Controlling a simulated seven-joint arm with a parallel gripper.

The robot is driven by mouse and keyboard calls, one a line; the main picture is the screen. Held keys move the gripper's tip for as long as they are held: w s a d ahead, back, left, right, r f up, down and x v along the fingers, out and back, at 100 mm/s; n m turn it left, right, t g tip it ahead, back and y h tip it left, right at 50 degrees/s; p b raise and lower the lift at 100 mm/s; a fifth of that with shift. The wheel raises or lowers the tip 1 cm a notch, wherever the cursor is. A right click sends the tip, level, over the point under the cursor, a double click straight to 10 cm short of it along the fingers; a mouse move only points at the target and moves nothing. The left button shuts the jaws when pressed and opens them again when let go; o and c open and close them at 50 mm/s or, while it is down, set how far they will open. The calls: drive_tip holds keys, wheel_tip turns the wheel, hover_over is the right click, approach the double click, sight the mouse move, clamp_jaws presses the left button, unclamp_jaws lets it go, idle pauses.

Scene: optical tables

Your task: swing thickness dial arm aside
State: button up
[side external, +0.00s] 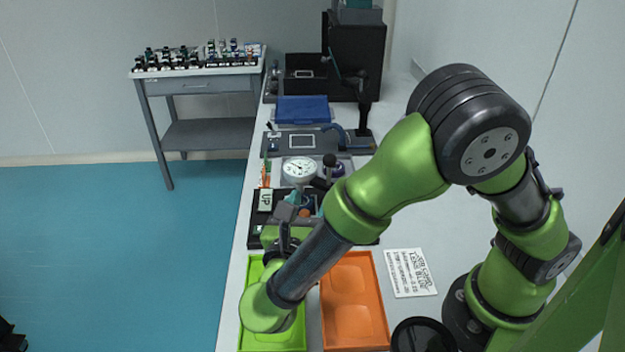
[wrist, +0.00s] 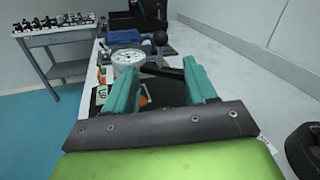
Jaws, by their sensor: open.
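The thickness dial (side external: 299,170) is a round white-faced gauge on the long bench, just beyond my gripper. In the wrist view the dial (wrist: 128,57) shows behind the left fingertip. A dark bar (wrist: 163,72), which looks like the dial's arm, runs right from it across the gap between my fingers. I cannot tell whether the bar is between the fingertips or beyond them. A black ball knob (wrist: 160,38) stands upright behind it. My gripper (wrist: 161,76) has two teal fingers, spread apart and holding nothing visible. In the side view my arm partly hides the gripper.
A green tray (side external: 255,270) and an orange tray (side external: 352,300) lie at the near end, with a printed card (side external: 410,272) to their right. A label reading UP (side external: 265,200) is left of the dial. A blue case (side external: 302,109) and black equipment (side external: 357,60) stand farther back.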

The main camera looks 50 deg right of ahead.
sight(331, 154)
drive_tip(key=x, duration=1.6)
drive_tip(key=shift+c, duration=0.4)
clamp_jaws()
